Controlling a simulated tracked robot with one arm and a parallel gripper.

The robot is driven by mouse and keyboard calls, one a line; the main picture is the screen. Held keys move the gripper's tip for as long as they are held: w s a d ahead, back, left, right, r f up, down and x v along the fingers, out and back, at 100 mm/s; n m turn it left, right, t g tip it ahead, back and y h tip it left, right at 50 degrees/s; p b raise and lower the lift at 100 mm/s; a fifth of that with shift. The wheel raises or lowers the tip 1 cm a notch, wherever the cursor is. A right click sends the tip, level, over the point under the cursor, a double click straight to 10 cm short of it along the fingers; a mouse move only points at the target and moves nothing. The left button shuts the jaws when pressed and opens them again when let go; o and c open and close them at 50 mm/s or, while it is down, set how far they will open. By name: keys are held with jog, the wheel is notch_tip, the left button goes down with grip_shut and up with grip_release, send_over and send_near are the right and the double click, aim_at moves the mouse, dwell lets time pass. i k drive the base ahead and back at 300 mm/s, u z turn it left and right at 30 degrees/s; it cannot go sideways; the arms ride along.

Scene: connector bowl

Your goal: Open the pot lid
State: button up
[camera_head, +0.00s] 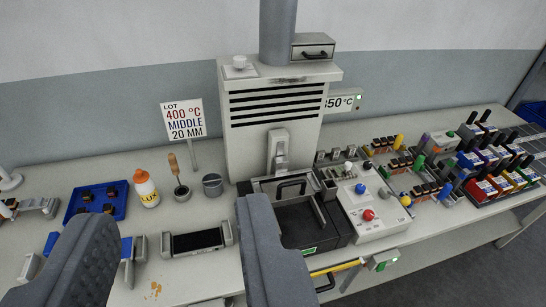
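The solder pot unit (300,232) is a dark box on the bench in front of a white vented housing. A dark lid-like plate with a black bar handle (290,183) shows on its top, and it looks closed, though its edges are partly hidden. My gripper (177,212) is open and empty, with one grey finger at lower left and the other at lower middle. The right finger covers the left side of the pot unit in this view. I cannot tell whether it touches anything.
The white vented housing (238,146) rises behind the pot. A control box (350,208) with coloured knobs stands at its right. An orange-capped bottle (147,190), grey cup (212,184) and blue tray (72,208) stand at left. Connector racks (490,187) fill the right end.

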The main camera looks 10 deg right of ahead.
aim_at(299, 187)
jog(key=z, duration=0.25)
jog(key=i, duration=1.2)
jog(key=z, duration=0.75)
